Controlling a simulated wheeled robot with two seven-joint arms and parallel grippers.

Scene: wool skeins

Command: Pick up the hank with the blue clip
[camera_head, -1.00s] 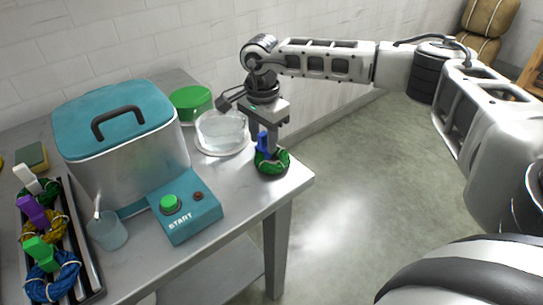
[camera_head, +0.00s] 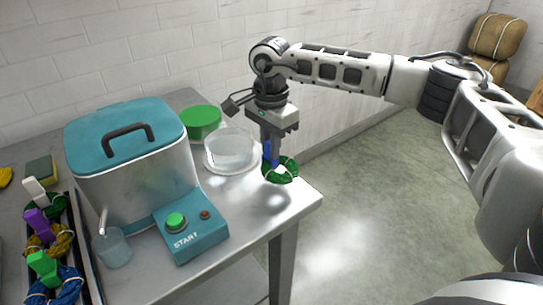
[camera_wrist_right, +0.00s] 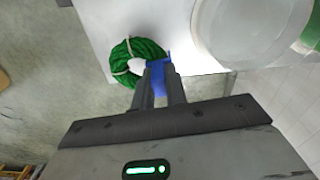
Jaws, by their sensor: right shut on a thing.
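The green hank (camera_head: 281,172) with the blue clip (camera_head: 267,153) hangs a little above the right corner of the table, with a shadow on the top below it. My right gripper (camera_head: 271,143) points down and is shut on the blue clip. In the right wrist view the green hank (camera_wrist_right: 137,58) shows as a ring with pale ties, and the blue clip (camera_wrist_right: 160,74) is between the fingertips (camera_wrist_right: 160,88). My left gripper is not in view.
A clear bowl on a white plate (camera_head: 229,168) stands left of the hank. A teal-lidded vat (camera_head: 135,150) and a START box (camera_head: 191,228) stand farther left. A rack (camera_head: 88,255) holds hanks with white, purple and green clips. Open floor lies right of the table.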

